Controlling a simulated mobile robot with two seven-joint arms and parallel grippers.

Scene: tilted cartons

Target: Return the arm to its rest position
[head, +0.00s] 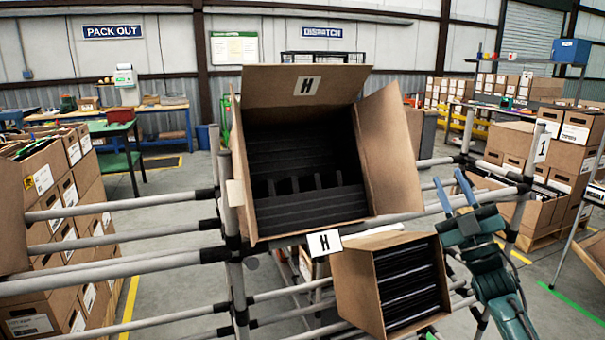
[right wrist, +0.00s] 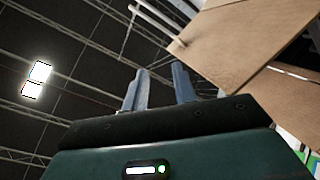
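My right gripper (head: 450,181) is at the right of the head view, beside the tube rack, with its blue fingers pointing up. It stands right of the open carton marked H (head: 396,150) and above and right of a smaller carton (head: 359,284). In the right wrist view its two fingers (right wrist: 160,82) are apart with nothing between them. A cardboard flap (right wrist: 220,43) shows beyond them at upper right. Whether the arm touches the rack is not clear. My left gripper is not in view.
The tilted H carton holds dark dividers and sits on the grey tube rack (head: 130,203). The smaller carton below holds dark slats. Stacked cartons (head: 45,178) stand at the left, and more (head: 565,150) at the right. Open floor (head: 170,225) shows behind the rack.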

